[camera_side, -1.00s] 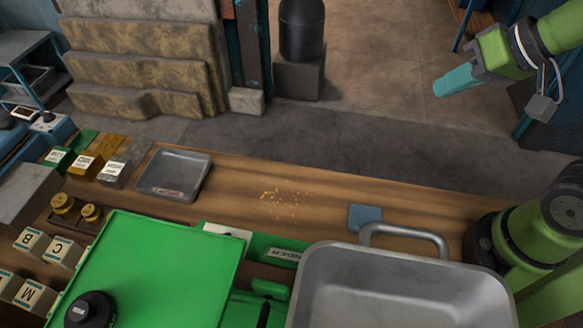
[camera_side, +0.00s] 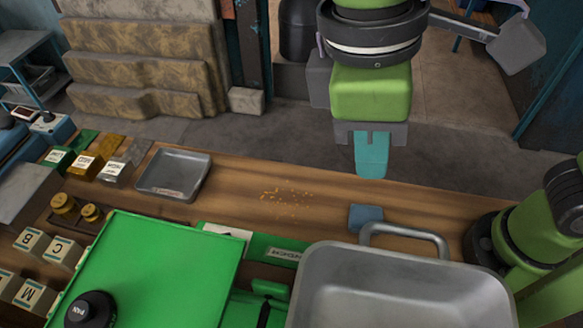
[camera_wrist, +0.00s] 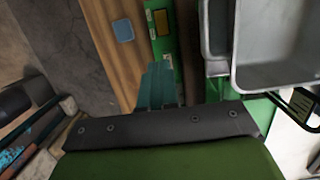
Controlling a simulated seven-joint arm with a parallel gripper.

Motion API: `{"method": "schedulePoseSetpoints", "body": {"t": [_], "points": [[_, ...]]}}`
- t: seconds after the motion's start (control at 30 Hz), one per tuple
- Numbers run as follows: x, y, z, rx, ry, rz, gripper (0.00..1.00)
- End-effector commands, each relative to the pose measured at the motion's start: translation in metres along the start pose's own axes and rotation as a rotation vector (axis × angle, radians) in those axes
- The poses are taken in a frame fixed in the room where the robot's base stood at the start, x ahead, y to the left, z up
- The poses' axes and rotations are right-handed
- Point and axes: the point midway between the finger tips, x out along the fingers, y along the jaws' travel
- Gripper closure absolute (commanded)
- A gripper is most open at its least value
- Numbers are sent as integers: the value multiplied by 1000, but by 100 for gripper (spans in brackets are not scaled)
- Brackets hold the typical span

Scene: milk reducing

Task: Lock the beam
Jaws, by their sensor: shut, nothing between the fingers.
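My gripper (camera_side: 371,155) hangs in the air above the back edge of the workbench, its teal fingers pointing down, shut and empty. In the wrist view its fingers (camera_wrist: 160,84) show close together over the wood and a green strip. The green machine, with a flat green top (camera_side: 165,265), stands at the front left. A black knob (camera_side: 90,310) sits on it. A green lever-like part (camera_side: 270,289) and a dark handle beside it lie between the green top and a metal pan (camera_side: 400,290). I cannot tell which part is the beam or its lock.
A blue square pad (camera_side: 366,217) lies on the bench (camera_side: 320,195) by the pan's raised handle (camera_side: 405,232). A grey tray (camera_side: 174,173), small labelled blocks (camera_side: 85,165) and brass weights (camera_side: 64,206) stand at the left. Orange crumbs lie mid-bench. Space above the bench's middle is free.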

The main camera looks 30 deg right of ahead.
Motion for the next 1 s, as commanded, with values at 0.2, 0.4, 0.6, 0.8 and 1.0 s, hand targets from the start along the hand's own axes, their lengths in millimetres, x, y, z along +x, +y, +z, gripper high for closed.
{"method": "schedulePoseSetpoints", "body": {"t": [0.2, 0.4, 0.6, 0.8, 1.0], "points": [[0, -1, 6, -4, -29, -8, 100], [0, 0, 6, -2, -28, -8, 100], [12, 0, 7, -2, -31, -6, 100], [49, 0, 8, -2, -33, -6, 100], [94, -1, 10, -2, -32, -7, 100]]}}
